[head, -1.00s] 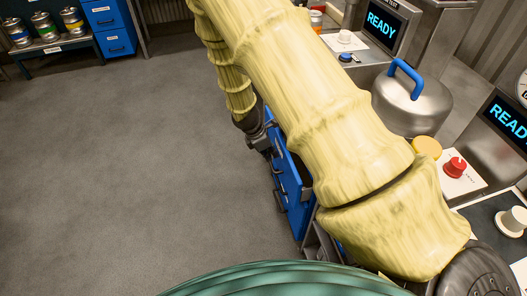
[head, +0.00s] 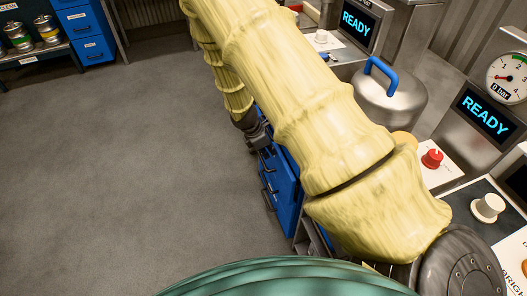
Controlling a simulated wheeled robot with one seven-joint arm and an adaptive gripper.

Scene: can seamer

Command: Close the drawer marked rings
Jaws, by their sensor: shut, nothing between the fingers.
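A blue drawer cabinet (head: 286,198) stands low under the bench, just left of and behind my arm. Several dark bar handles show on its front. No label on it can be read from here, so I cannot tell which drawer is marked rings. My gripper (head: 260,141) is shut and empty, pointing down at the upper part of this cabinet's front. I cannot tell whether it touches a drawer. My arm hides the top and right of the cabinet.
Another blue drawer cabinet (head: 86,30) stands at the back left beside a low shelf with cans (head: 46,31). The bench on the right holds a steel lid with a blue handle (head: 392,97), a red knob (head: 432,159) and a pressure gauge (head: 508,78). The grey floor (head: 120,180) is clear.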

